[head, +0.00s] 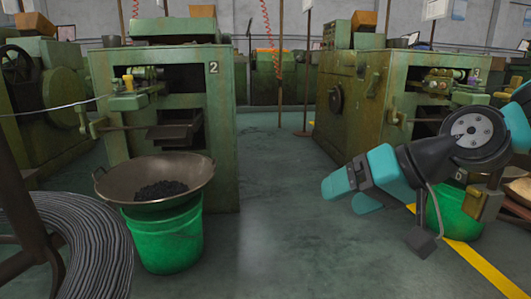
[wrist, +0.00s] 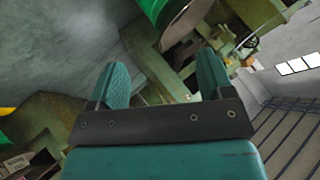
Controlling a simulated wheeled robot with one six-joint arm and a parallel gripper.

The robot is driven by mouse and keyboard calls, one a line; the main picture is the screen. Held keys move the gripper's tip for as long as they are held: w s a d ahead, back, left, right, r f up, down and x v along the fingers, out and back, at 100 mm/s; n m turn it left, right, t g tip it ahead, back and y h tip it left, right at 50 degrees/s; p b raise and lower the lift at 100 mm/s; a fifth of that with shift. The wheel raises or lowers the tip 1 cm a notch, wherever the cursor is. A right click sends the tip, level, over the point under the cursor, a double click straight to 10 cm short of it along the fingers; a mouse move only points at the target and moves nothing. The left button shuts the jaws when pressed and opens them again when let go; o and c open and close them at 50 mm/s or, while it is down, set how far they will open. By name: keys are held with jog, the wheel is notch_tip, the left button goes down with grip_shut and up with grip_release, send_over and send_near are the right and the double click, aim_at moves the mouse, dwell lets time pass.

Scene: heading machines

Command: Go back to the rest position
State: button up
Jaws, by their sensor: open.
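My gripper (head: 346,196) is at the right of the head view, teal with two blunt fingers pointing left and downward, over the floor between two green machines. In the wrist view my gripper (wrist: 163,72) has its two teal fingers apart, with nothing held between them. My dark grey wrist and teal arm reach in from the right edge. The wrist view is tilted, and a green bucket (wrist: 152,8) with a pan rim shows beyond the fingers.
A machine marked 2 (head: 222,120) stands left, with a pan (head: 190,200) of dark pieces on a green bucket (head: 165,240) before it. Another machine (head: 350,95) stands right, a green bucket (head: 458,212) near my arm. A wire coil (head: 85,245) is front left. The middle floor (head: 280,220) is clear.

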jog(key=s+d+r+n+g+h+p, duration=0.1)
jog(key=s+r+n+g+h+p, duration=0.2)
jog(key=s, duration=0.6)
jog(key=s+d+r+n+g+h+p, duration=0.1)
jog(key=s+r+n+g+p, duration=0.15)
jog(key=s+p, duration=0.45)
notch_tip(320, 180, up, 35)
jog(key=p, duration=3.3)
jog(key=shift+s+a, duration=0.3)
jog(key=shift+s, duration=0.05)
jog(key=shift+m, duration=0.25)
